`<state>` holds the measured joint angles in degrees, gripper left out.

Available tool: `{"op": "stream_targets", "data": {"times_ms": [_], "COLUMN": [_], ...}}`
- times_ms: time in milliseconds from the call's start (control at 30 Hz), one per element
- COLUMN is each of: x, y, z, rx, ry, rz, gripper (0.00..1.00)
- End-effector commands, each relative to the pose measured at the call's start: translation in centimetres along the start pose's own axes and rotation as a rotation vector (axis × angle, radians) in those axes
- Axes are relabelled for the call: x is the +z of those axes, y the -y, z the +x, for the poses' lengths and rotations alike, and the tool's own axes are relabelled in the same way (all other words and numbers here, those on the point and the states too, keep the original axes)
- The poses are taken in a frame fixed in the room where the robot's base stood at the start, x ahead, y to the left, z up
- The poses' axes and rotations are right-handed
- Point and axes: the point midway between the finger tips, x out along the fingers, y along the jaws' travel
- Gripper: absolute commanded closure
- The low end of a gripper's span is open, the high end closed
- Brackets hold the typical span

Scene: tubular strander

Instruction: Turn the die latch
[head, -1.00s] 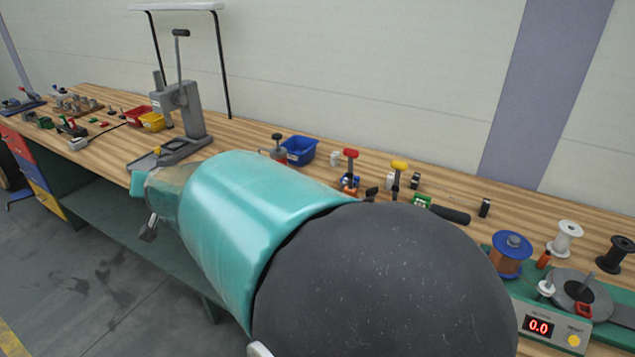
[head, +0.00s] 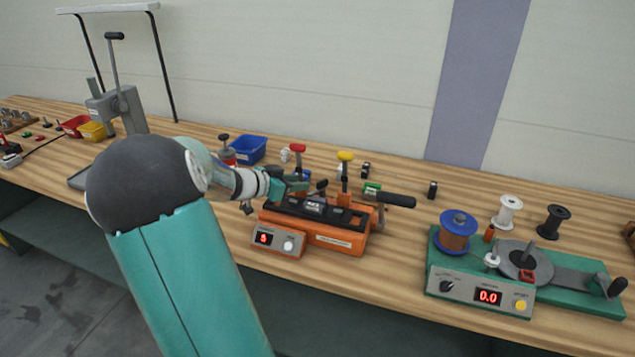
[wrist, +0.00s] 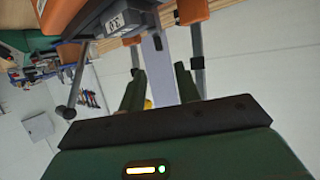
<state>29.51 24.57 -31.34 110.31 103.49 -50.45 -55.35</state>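An orange bench machine (head: 338,236) stands on the table, with black top plates, a red display, a white knob and a long black-handled lever (head: 396,200) on its right. My gripper (head: 298,187) is over its back left part in the head view. In the wrist view my gripper (wrist: 160,88) has two dark green fingers apart, with nothing clearly held. The wrist view, rotated, shows orange parts, a grey block marked 3.0 (wrist: 115,22) and a grey rod with a rounded end (wrist: 74,95), left of the fingers. I cannot tell for sure which part is the die latch.
Red-topped (head: 298,149) and yellow-topped (head: 345,157) tools stand behind the machine. A blue bin (head: 248,150) is behind my arm. A green winder with spools (head: 480,277) stands right. A grey lever press (head: 118,108) stands left. Bare table lies between machine and winder.

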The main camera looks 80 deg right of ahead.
Motion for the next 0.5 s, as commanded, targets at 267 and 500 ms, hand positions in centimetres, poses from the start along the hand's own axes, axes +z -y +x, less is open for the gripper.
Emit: {"op": "stream_targets", "data": {"times_ms": [267,500], "x": [0.0,0.0], "y": [-0.2,-0.1], "z": [5.7,8.3], "rx": [0.001,-0.002], "ry": [-0.001,0.0], "rz": [-0.001,-0.001], "gripper": [0.67,0.67]}}
